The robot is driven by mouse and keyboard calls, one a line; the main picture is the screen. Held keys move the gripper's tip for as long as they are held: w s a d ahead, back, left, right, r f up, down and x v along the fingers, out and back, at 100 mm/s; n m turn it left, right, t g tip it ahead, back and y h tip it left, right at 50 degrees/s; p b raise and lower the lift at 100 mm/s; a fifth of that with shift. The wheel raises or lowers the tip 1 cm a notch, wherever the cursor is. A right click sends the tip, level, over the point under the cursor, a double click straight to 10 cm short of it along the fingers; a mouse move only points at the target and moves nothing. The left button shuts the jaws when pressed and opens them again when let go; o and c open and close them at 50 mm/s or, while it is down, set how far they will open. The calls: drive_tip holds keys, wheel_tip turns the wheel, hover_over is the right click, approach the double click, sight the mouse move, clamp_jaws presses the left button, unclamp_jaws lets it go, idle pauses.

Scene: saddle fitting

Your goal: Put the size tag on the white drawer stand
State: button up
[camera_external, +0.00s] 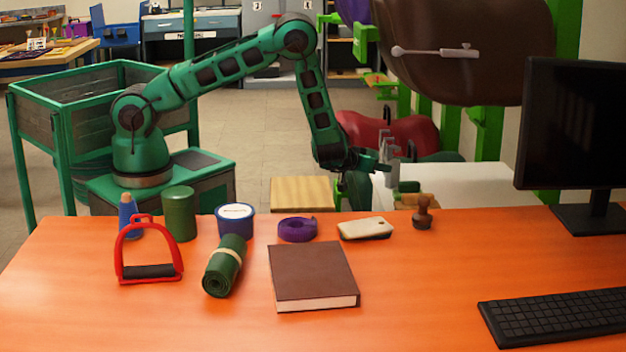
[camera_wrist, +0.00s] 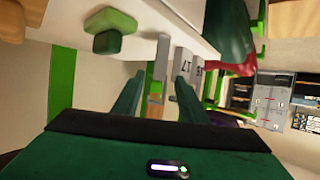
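My gripper (camera_wrist: 160,80) is open, with its two green fingers apart and nothing clearly held between them. In the outside view my gripper (camera_external: 376,169) is low beyond the orange table, at the left end of the white drawer stand (camera_external: 455,180). The pale top of the stand (camera_wrist: 160,14) crosses the upper part of the wrist view. Grey tag-like pieces stand just past the fingertips. One, marked 17 (camera_wrist: 186,64), is by the right fingertip and looks like a size tag. Small grey pieces (camera_external: 392,148) also show beside my gripper outside. Whether a finger touches them I cannot tell.
A green knobbed block (camera_wrist: 110,28) lies on the stand, left of the fingers. A brown saddle (camera_external: 460,50) hangs above and a red one (camera_external: 390,130) sits behind. The orange table (camera_external: 420,290) holds a book (camera_external: 312,275), stirrup, rolls and monitor.

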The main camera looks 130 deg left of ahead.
drive_tip(key=shift+v, duration=0.95)
drive_tip(key=shift+w+d, duration=0.1)
